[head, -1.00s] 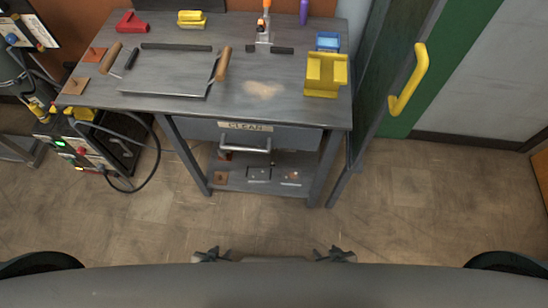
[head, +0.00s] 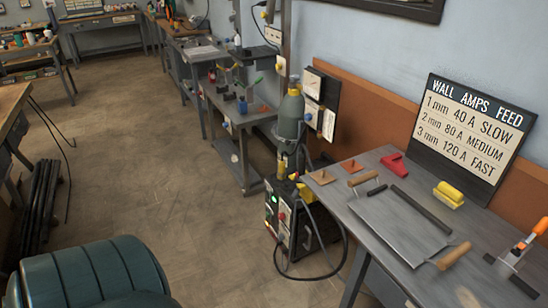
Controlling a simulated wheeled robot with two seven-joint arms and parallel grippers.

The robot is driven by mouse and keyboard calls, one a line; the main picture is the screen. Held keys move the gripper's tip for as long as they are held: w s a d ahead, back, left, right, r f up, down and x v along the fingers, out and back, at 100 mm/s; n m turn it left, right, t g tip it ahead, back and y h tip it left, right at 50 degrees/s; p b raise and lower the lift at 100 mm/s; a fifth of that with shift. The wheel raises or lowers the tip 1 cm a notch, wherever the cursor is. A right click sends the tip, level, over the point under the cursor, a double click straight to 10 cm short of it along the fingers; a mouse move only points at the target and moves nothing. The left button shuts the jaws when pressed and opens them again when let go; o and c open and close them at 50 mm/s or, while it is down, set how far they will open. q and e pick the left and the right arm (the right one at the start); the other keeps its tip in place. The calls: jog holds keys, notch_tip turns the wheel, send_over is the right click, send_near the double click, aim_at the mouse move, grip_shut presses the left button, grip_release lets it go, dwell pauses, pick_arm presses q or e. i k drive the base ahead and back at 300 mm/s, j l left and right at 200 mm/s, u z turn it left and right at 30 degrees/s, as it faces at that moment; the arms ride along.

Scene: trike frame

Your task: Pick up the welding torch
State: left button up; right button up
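I cannot clearly make out a welding torch. A welding machine (head: 283,226) with a green light and coloured knobs stands on the floor beside the near workbench. A black cable (head: 345,250) loops from it down to the floor and back up. A small yellow part (head: 306,194) lies on top of the machine, too small to identify. A grey-green gas cylinder (head: 291,118) stands behind the machine. Neither of my grippers is in view.
The near workbench (head: 385,278) holds a wood-handled metal plate (head: 400,228), a red magnet-like block (head: 393,164), yellow blocks (head: 449,194) and an orange-handled clamp (head: 522,247). A settings sign (head: 474,127) stands behind. The floor (head: 150,170) at left centre is clear.

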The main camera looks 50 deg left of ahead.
aim_at(301, 160)
jog(key=u, duration=1.3)
